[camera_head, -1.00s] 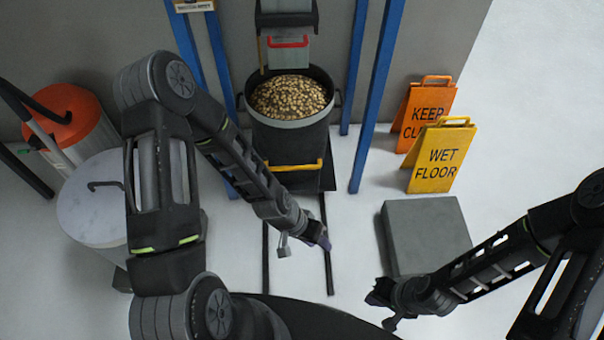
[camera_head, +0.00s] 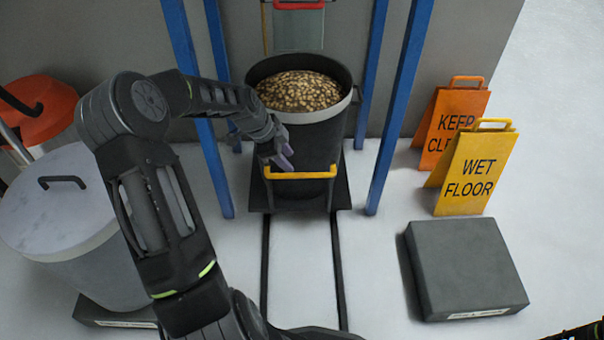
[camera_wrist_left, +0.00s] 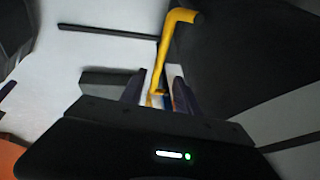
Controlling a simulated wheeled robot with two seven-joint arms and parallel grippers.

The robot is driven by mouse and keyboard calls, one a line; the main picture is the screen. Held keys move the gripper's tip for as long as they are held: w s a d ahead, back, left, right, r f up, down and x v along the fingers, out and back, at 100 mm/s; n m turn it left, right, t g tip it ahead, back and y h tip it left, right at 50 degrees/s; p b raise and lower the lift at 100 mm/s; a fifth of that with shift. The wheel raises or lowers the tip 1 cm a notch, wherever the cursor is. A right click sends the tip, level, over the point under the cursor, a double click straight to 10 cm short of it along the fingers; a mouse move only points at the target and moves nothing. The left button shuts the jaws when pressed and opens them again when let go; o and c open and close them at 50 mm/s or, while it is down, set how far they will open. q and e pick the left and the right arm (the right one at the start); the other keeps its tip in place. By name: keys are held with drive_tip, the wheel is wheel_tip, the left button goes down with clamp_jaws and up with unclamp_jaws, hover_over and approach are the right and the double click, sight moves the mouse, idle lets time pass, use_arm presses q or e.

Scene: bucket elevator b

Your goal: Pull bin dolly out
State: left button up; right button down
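The bin dolly is a low dark platform (camera_head: 258,192) on two dark floor rails, with a yellow bar handle (camera_head: 300,174) at its front. A dark bin (camera_head: 310,143) filled with pale brown pellets stands on it, between blue posts. My left gripper (camera_head: 284,160) is at the left part of the handle, in front of the bin. In the left wrist view, its fingers (camera_wrist_left: 158,98) are apart, one on each side of the yellow handle (camera_wrist_left: 163,58); a firm grip does not show. My right gripper is out of view.
A lidded grey drum (camera_head: 60,205) stands at left, with an orange-topped container (camera_head: 40,110) behind it. Orange (camera_head: 450,120) and yellow (camera_head: 478,170) floor signs and a grey block (camera_head: 465,268) stand at right. The floor around the rails (camera_head: 300,270) is clear.

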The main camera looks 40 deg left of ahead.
sight(300, 174)
use_arm(q)
drive_tip(key=shift+f, duration=0.15)
drive_tip(key=b+x, duration=0.3)
drive_tip(key=x, duration=0.4)
drive_tip(key=shift+w+d+f, duration=0.1)
drive_tip(key=shift+w+f, duration=0.05)
drive_tip(key=shift+f, duration=0.2)
clamp_jaws()
idle(1.1)
